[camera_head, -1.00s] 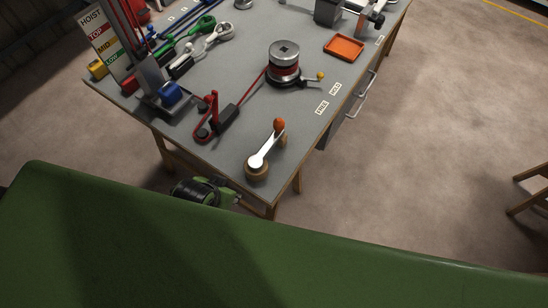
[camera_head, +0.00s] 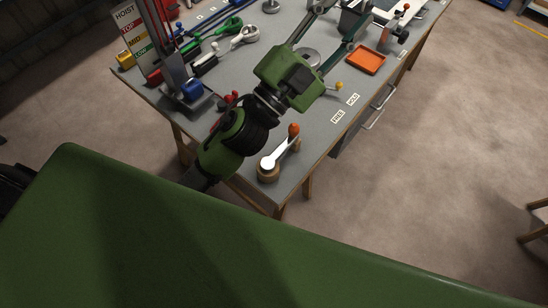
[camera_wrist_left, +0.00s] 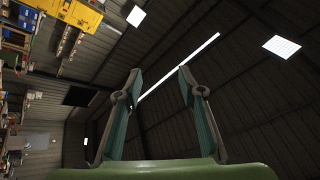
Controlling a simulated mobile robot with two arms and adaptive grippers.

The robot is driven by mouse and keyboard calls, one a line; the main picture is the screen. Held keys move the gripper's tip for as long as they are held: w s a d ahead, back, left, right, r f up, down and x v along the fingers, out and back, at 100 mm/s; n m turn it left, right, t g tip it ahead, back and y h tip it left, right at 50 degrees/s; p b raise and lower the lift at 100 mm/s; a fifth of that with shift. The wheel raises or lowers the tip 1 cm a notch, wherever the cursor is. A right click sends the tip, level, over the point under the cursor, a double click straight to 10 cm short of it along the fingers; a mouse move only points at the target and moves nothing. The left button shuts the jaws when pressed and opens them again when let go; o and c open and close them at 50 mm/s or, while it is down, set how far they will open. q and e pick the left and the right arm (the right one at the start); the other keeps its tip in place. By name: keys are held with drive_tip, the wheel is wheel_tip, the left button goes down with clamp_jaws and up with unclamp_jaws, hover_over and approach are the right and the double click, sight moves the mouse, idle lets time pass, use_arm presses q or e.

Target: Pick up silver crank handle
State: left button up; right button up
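The silver crank handle (camera_head: 279,153) has a flat silver arm and an orange knob (camera_head: 294,130). It lies on round wooden supports (camera_head: 268,173) at the near corner of the grey workbench. My left gripper (camera_head: 340,22) is in the head view, above the bench and beyond the crank, pointing away from it. Its two fingers are spread apart with nothing seen between them; they also show open in the left wrist view (camera_wrist_left: 160,76), against the ceiling. My left forearm hides part of the bench left of the crank. My right gripper is not in view.
Open floor (camera_head: 430,150) lies to the right.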

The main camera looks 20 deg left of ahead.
use_arm(q)
drive_tip(key=s+d+m+g+h, duration=0.55)
drive_tip(key=d+m+g, duration=0.2)
drive_tip(key=m, duration=0.25)
drive_tip(key=s+d+m+g+h, duration=0.4)
drive_tip(key=d+m+g+h, duration=0.2)
drive_tip(key=m+g, duration=0.3)
drive_tip(key=m+g+y+p, duration=0.2)
drive_tip(key=m+g+y, duration=0.3)
drive_tip(key=y, duration=1.8)
hover_over(280, 149)
drive_tip(key=shift+m+t+h, duration=0.25)
drive_tip(key=shift+m+t, duration=0.1)
drive_tip(key=shift+m, duration=0.25)
wheel_tip(280, 149, down, 33)
drive_tip(key=shift+d+r, duration=0.1)
drive_tip(key=shift+d, duration=0.05)
wheel_tip(280, 149, down, 5)
drive_tip(key=shift+s+r+p, duration=0.15)
drive_tip(key=shift+p, duration=1.05)
drive_tip(key=shift+f, duration=0.55)
clamp_jaws()
